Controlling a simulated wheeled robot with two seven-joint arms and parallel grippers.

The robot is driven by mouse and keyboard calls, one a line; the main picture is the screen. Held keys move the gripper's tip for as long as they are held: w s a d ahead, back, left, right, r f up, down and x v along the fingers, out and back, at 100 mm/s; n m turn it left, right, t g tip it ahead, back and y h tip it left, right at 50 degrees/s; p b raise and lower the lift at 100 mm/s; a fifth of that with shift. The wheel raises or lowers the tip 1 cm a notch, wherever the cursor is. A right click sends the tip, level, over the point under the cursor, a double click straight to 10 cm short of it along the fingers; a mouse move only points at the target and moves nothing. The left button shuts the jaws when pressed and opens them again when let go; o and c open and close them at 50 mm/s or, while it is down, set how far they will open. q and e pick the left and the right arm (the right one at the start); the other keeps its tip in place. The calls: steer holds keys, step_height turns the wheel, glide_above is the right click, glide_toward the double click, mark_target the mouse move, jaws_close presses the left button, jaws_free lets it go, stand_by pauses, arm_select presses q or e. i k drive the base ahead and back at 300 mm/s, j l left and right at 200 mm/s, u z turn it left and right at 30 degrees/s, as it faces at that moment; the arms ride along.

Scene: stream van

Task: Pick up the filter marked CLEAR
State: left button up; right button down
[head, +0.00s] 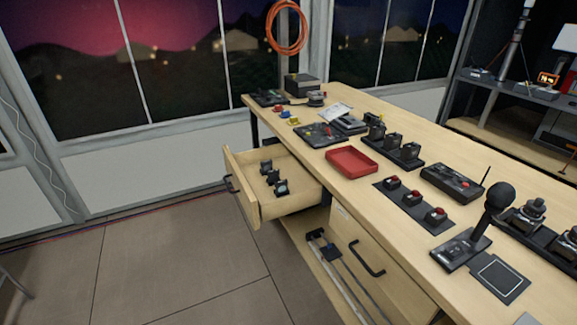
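An open drawer (293,203) juts out from the left side of the wooden bench in the head view. Several small dark filter-like pieces stand in it in a row, among them a front one (281,187) with a bluish-grey face, a middle one (273,177) and a rear one (266,166). Their markings are too small to read, so I cannot tell which is marked CLEAR. Neither of my grippers shows in the view.
A red tray (352,174) sits on the bench (318,165) above the drawer. Button boxes (413,200), a joystick (490,215) and other devices crowd the top. A closed lower drawer with a dark handle (366,258) is nearer. Floor (170,260) left of the bench is clear.

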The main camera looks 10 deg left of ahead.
mark_target(272, 175)
steer(key=i+j+z, duration=0.2)
steer(key=j, duration=0.2)
steer(key=i+j+z, duration=0.2)
steer(key=j, duration=0.2)
steer(key=i+j+z, duration=0.2)
steer(key=j, duration=0.25)
steer(key=i+j+z, duration=0.25)
steer(key=j, duration=0.25)
steer(key=j+z, duration=0.2)
steer(key=j, duration=0.25)
steer(key=i+j+z, duration=0.2)
steer(key=j, duration=0.35)
steer(key=k, duration=0.1)
